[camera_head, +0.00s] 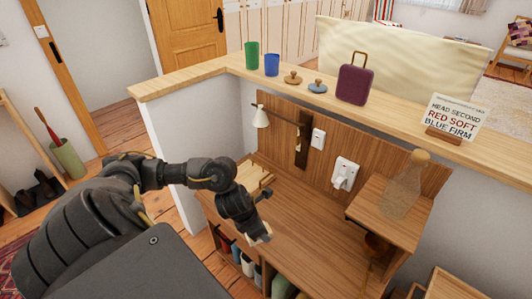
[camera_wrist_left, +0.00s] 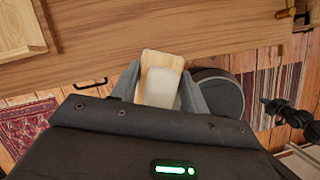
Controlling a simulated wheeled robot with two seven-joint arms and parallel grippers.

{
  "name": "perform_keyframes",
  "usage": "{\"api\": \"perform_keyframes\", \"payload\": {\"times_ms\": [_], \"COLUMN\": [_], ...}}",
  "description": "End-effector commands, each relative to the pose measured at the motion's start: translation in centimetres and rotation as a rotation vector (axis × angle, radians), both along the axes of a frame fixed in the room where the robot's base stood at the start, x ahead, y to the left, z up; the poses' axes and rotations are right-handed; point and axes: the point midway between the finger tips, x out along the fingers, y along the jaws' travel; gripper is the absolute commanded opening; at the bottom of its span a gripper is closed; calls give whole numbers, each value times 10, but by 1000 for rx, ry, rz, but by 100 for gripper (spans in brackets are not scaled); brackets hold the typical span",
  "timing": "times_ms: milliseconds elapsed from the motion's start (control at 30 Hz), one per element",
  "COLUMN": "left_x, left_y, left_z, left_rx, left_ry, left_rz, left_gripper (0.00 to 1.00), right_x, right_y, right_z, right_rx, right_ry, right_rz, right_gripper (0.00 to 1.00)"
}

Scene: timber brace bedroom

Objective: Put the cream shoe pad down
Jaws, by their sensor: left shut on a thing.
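My left gripper (camera_head: 256,232) reaches over the wooden desk (camera_head: 320,240), near its front left edge. It is shut on the cream shoe pad (camera_head: 266,236), of which only a small pale part shows beyond the fingers. In the left wrist view the pad (camera_wrist_left: 163,62) is a pale tan and whitish block between the two fingers (camera_wrist_left: 160,88). The desk edge lies behind it there, with the floor below. I cannot tell whether the pad touches the desk. My right gripper is not clearly visible.
A wooden tray-like piece (camera_wrist_left: 18,30) lies on the desk. A raised wooden shelf (camera_head: 395,212) with a bottle (camera_head: 404,190) stands at right. The ledge (camera_head: 215,73) holds cups, stands, a maroon bag (camera_head: 353,84) and a sign (camera_head: 455,118). The desk's middle is clear.

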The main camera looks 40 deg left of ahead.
Motion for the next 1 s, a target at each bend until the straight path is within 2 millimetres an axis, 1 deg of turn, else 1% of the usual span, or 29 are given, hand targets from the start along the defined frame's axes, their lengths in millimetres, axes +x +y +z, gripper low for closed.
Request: {"api": "perform_keyframes", "payload": {"times_ms": [100, 233, 267, 367, 467, 500, 567, 600, 700, 800, 900, 1000], "left_x": [-5, -5, -4, -1, 6, 8, 11, 12, 14, 17, 19, 21], "left_y": [-1, -4, -6, -22, -50, -62, -80, -90, -111, -122, -126, -126], "left_z": [2, 2, 2, 1, 1, 2, 4, 6, 14, 23, 32, 39], "left_rx": [0, 0, -1, -3, -1, 0, 0, 1, 4, 6, 7, 4], "left_ry": [0, -1, -1, -3, -8, -9, -10, -9, -6, -3, 0, 1], "left_rz": [0, -16, -32, -149, -383, -499, -684, -808, -1110, -1376, -1588, -1738], "left_gripper": [16, 16, 16, 16, 16, 16, 16, 16, 16, 16, 16, 16], "right_x": [0, 0, 0, 0, 0, 0, 0, 0, 0, 0, 0, 0], "right_y": [0, 0, 0, 0, 0, 0, 0, -1, -1, -1, -1, -1], "right_z": [0, 0, 0, 0, 0, 0, 0, 0, 0, 0, 0, 0], "right_rx": [0, 0, 0, 0, 0, 0, -1, -1, -1, -1, -1, -1], "right_ry": [0, 0, 0, 0, 0, 0, 0, 0, 0, 0, -1, 0], "right_rz": [0, 0, 0, 0, 0, 0, 0, 0, 0, 0, 0, 0], "right_gripper": [0, 0, 0, 0, 0, 0, 0, 0, 0, 0, 0, 0]}}
